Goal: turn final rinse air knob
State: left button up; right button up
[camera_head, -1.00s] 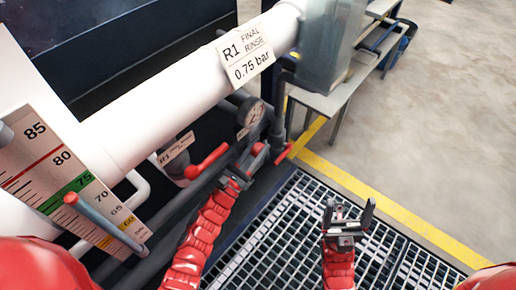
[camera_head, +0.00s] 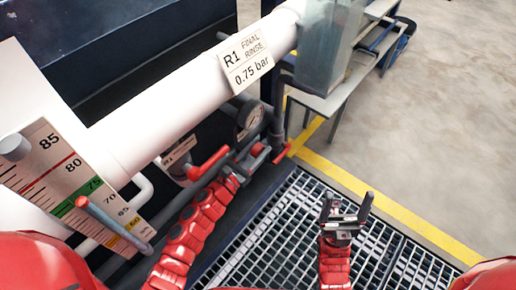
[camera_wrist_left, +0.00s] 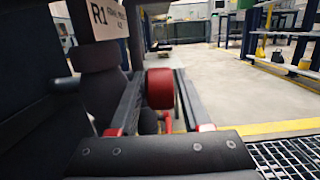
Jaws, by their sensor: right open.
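In the head view the gripper's fingers are small and partly merge with the dark fittings. My right gripper (camera_head: 346,208) is open and empty above the floor grating.
A red lever handle (camera_head: 208,163) is just left of my left gripper. A level scale (camera_head: 62,175) with a red-tipped rod (camera_head: 115,225) stands at the left. Metal grating (camera_head: 290,215) and a yellow floor line (camera_head: 400,214) are at the right. A small table (camera_head: 335,100) stands behind.

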pick_arm(q)
jog(key=p+v, duration=0.2)
jog(key=v, duration=1.5)
jog(key=shift+s, duration=0.15)
